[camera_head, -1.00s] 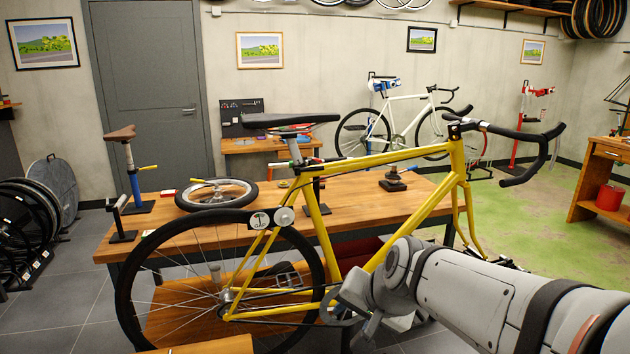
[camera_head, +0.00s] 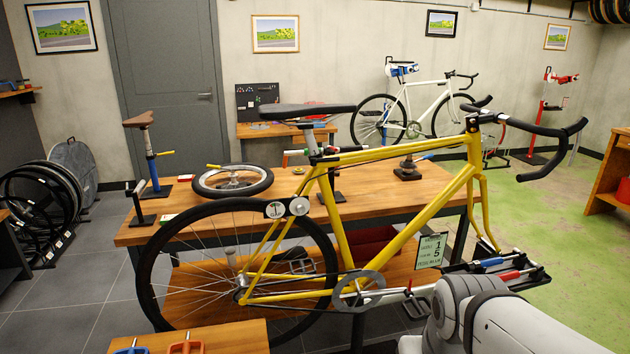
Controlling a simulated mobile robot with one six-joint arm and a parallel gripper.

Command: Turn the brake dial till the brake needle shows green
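A yellow road bike (camera_head: 400,238) stands in front of the wooden workbench, its rear wheel to the left. At the top of the rear wheel, by the frame's rear stays, is a small round gauge (camera_head: 276,209) with a pale face and a dark needle-like mark. A round pale dial (camera_head: 299,206) sits just right of it. The gauge is too small to read which colour its needle shows. Part of my arm shows at the bottom right, well below and right of the dial. My gripper is not in view.
The workbench (camera_head: 410,190) behind the bike carries a loose wheel (camera_head: 232,181) and a saddle on a blue post (camera_head: 152,160). A tool tray (camera_head: 510,272) and a small sign (camera_head: 430,251) are near my arm. A low wooden table (camera_head: 235,338) with coloured-handled tools is at the bottom left.

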